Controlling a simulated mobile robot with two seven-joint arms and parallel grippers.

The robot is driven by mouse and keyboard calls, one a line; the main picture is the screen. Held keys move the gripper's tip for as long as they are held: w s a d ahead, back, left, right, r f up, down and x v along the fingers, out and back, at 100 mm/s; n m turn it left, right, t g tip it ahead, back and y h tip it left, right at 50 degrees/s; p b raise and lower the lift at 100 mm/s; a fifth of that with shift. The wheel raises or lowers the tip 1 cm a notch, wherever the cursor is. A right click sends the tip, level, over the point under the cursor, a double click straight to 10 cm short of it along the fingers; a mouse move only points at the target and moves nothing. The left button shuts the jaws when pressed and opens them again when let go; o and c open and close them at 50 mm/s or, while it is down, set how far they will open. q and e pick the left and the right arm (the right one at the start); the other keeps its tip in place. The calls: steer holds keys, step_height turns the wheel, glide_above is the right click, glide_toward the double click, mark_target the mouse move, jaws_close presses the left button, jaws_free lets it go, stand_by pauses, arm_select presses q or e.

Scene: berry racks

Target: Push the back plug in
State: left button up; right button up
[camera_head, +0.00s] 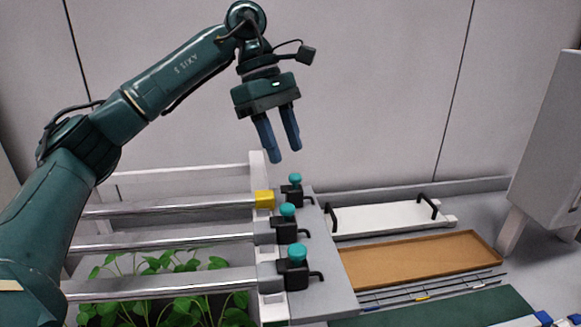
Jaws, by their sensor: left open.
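The back plug is the farthest of three black fittings with teal knobs at the right ends of the metal rails. Its teal knob (295,178) stands upright on a black body, and a yellow block (264,199) sits beside it on the back rail. I cannot tell how deep the plug sits. The middle plug (287,211) and front plug (297,254) stand nearer, with grey blocks beside them. My left gripper (286,154) is open and empty, its blue fingers pointing down above the back plug, apart from it. My right gripper is not in view.
Green plants (165,298) grow below the rails. Right of the plugs lie a white tray (385,219) with black handles, a brown tray (480,243), thin rods and a dark green mat (470,309). A grey cabinet (555,140) stands at the far right. A wall closes the back.

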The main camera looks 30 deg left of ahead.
mark_target(294, 175)
arm_select(q)
steer(key=shift+x, duration=2.1)
steer(key=shift+c, duration=0.2)
jaws_close()
